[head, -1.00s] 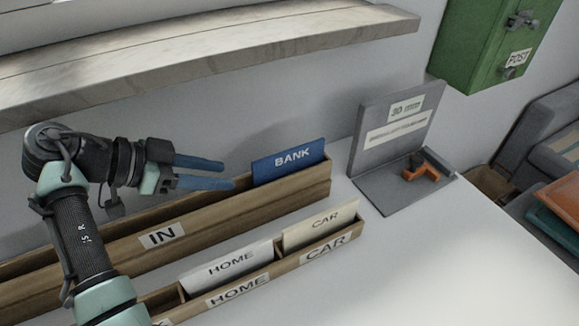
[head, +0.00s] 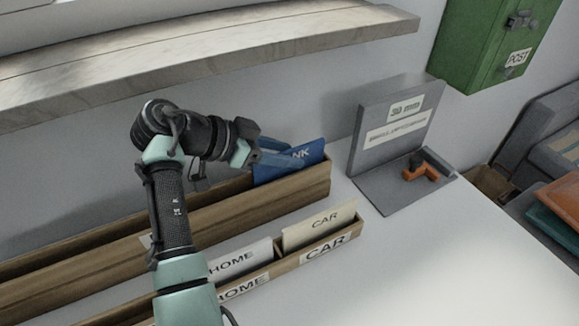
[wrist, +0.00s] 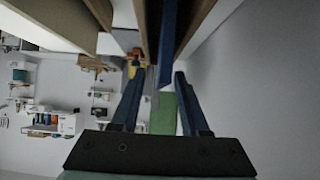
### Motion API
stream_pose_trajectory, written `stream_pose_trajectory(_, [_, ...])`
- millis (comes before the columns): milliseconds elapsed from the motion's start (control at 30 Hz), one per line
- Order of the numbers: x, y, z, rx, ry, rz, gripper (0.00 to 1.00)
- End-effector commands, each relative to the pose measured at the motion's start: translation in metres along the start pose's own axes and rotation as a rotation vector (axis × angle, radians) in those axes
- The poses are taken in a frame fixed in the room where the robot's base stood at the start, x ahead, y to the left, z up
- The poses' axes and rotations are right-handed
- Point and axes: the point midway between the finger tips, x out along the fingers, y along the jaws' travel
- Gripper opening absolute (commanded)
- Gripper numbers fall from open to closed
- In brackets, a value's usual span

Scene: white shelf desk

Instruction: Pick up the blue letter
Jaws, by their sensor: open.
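The blue letter (head: 314,153), with only "NK" of its label showing, stands upright at the right end of the long wooden tray (head: 317,190). My gripper (head: 290,156) is open at the letter's left end, and its blue fingers cover part of the lettering. In the wrist view, the letter (wrist: 167,40) is a thin blue strip seen edge-on. Its near end reaches between the open fingertips of my gripper (wrist: 158,80), with a gap visible on each side. The tray's wooden walls flank the letter there.
A front wooden tray holds a HOME card (head: 240,260) and a CAR card (head: 320,224). A grey stand (head: 395,140) with an orange piece (head: 420,170) is at right. A shelf (head: 200,55) hangs above. A green post box (head: 485,45) is on the wall.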

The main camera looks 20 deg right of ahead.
Motion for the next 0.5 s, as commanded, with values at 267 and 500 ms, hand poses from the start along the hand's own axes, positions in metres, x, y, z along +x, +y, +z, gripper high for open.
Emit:
stream_pose_trajectory(267, [0.0151, -0.0001, 0.0001, 0.001, 0.001, -0.001, 0.45])
stream_pose_trajectory(500, [0.0148, 0.0000, 0.0002, 0.001, 0.001, 0.000, 0.22])
